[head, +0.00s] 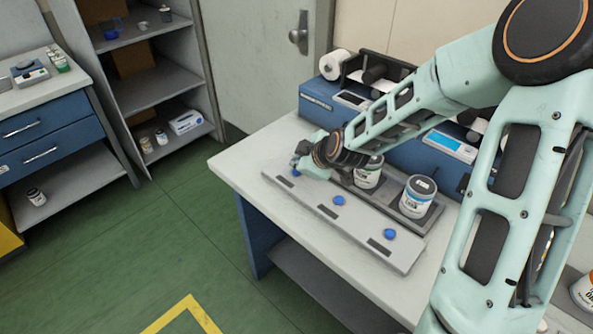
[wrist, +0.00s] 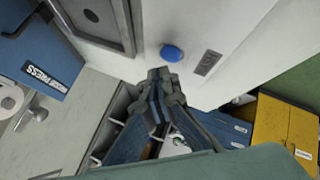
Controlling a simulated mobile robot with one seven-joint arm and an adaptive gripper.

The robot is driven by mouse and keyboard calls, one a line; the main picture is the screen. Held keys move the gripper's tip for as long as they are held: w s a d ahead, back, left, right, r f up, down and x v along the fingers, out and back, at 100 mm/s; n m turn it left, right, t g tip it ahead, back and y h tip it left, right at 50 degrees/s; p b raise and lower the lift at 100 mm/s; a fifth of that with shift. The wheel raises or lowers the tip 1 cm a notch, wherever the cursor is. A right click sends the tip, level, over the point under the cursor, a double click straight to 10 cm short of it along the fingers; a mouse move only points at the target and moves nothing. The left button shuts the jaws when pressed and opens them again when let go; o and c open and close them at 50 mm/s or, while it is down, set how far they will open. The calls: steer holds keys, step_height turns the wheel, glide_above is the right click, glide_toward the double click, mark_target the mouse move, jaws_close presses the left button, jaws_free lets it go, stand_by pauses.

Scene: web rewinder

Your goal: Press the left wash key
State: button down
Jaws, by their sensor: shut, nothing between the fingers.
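A pale key strip (head: 313,204) lies along the front of the white bench, with three round blue keys, each beside a dark label. The left key (head: 295,171) is partly covered by my gripper (head: 299,160). The middle key (head: 338,200) and right key (head: 389,233) are uncovered. In the wrist view a blue key (wrist: 172,53) shows just beyond the fingertips of my gripper (wrist: 160,73), with its label (wrist: 207,63) to its right. My gripper is shut and empty, close to the left key. I cannot tell whether the tips touch it.
Two white tubs, one (head: 368,172) near my wrist and one (head: 417,197) further right, stand in a grey tray behind the strip. The blue rewinder (head: 322,98) stands behind them. My arm crosses above the bench from the right. Green floor (head: 190,240) is clear at left.

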mark_target(297, 172)
steer(key=shift+f+b, duration=0.45)
steer(key=shift+b, duration=0.05)
steer(key=shift+f+b, duration=0.35)
stand_by(0.6)
steer(key=shift+r, duration=0.15)
steer(key=shift+r+p, duration=0.6)
steer(key=shift+r, duration=0.05)
steer(key=shift+r, duration=0.1)
step_height(297, 172, up, 5)
steer(key=p, duration=0.4)
stand_by(0.8)
